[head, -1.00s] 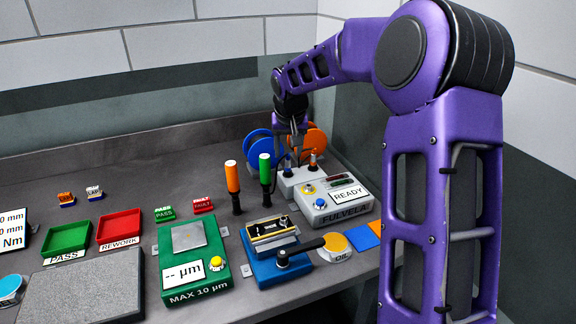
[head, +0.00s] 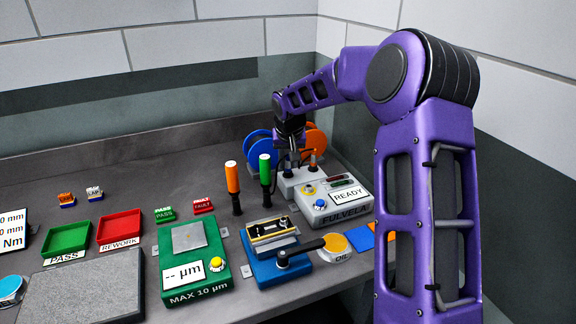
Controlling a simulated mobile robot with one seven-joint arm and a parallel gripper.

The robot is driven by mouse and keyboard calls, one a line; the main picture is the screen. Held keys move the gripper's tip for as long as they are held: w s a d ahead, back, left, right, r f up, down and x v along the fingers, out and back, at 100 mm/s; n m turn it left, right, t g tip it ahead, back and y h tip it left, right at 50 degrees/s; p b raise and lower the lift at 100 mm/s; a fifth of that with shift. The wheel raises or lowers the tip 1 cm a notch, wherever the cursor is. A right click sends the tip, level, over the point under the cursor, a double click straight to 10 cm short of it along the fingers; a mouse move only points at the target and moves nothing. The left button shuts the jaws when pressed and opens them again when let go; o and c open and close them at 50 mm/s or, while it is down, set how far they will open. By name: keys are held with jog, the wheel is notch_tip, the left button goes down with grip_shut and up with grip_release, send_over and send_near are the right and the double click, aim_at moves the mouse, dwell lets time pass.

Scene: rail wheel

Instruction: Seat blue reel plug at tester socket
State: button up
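The blue reel (head: 259,146) stands at the back of the bench, with the orange reel (head: 316,141) to its right. A pale plug block (head: 300,182) sits in front of them. An orange-red plug (head: 313,160) stands upright on its right side. The blue plug on its left side is largely hidden by my gripper (head: 290,159). My gripper points down right over that spot; its fingers are too small and dark to tell whether they touch or hold the plug. The tester (head: 333,203), marked READY and FULVELA, stands just in front. I cannot make out its socket clearly.
Orange (head: 232,178) and green (head: 265,170) handled drivers stand upright left of the tester. A blue fixture (head: 275,262), green gauge (head: 190,265), oil tin (head: 335,245) and PASS and REWORK trays (head: 120,227) fill the front.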

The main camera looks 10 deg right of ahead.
grip_shut()
